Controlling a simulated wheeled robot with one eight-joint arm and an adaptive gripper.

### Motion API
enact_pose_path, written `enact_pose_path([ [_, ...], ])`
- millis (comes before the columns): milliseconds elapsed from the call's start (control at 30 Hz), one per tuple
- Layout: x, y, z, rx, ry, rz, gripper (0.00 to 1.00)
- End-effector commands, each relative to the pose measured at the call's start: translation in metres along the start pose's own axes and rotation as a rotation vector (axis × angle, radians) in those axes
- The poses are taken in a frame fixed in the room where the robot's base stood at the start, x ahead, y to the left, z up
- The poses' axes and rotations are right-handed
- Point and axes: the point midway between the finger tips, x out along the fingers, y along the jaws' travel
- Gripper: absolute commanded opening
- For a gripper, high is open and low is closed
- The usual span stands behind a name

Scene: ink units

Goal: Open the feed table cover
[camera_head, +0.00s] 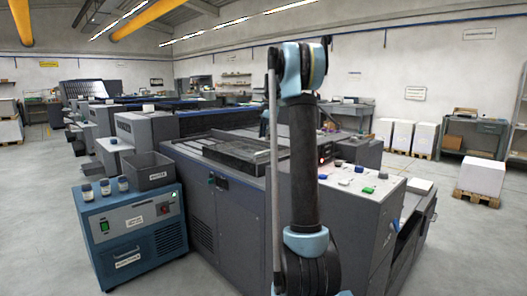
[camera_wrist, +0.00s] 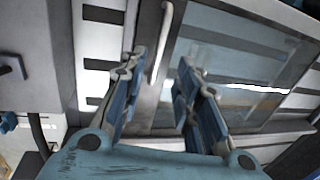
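In the wrist view, my gripper (camera_wrist: 160,65) is open, its two blue-grey fingers apart with nothing between their pads. A slim white bar handle (camera_wrist: 161,42) shows beyond the fingertips, roughly in line with the gap. I cannot tell how far it is from them. To its right is a see-through, grey-tinted panel (camera_wrist: 235,62), which looks like the feed table cover and lies flat over the machine. In the head view my arm stands upright in front of the press (camera_head: 235,205), and my gripper cannot be made out there.
A blue unit (camera_head: 140,225) with bottles (camera_head: 105,187) and a grey bin (camera_head: 150,172) on top stands left of the press. A control panel (camera_head: 365,185) with coloured buttons is right of my arm. Pallets with white stacks (camera_head: 482,176) stand further right. Floor at left is clear.

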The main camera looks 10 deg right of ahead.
Motion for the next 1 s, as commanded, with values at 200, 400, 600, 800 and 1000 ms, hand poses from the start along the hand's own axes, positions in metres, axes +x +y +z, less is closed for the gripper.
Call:
enact_pose_path([
  [200,0.039,-0.001,0.0,0.0,0.0,0.0,0.3],
  [400,0.065,0.0,0.0,0.0,0.0,0.0,0.3],
  [600,0.077,0.0,0.0,0.0,0.001,-0.001,0.3],
  [800,0.079,0.0,0.0,0.0,0.001,-0.001,0.3],
  [1000,0.079,0.0,0.0,0.0,0.001,-0.001,0.07],
])
